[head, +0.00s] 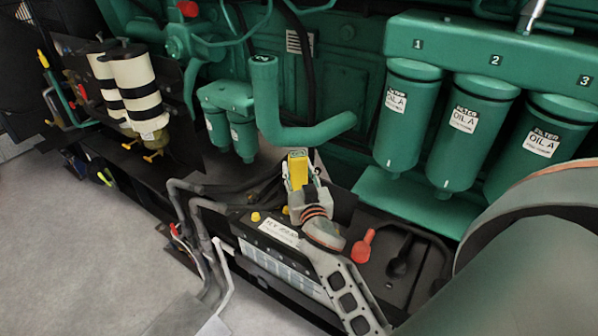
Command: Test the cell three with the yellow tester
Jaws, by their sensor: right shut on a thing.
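The yellow tester (298,168) stands upright above the battery (285,268), with a small display at its top. My right gripper (297,185) is shut on the tester, its fingers on either side. The battery has a black top, a white label and a pale front. Yellow cell caps (255,217) show on its top at the left. The tester's lower end and the battery top under it are hidden by my gripper, so I cannot tell whether the tester touches a cell or which one. My left gripper is not in view.
A red terminal cover (363,247) and a black cable (400,258) lie right of my gripper. Grey hoses (200,220) run close on the left. A green pipe (300,130) and green oil filters (412,118) stand behind. Open floor (80,240) is at lower left.

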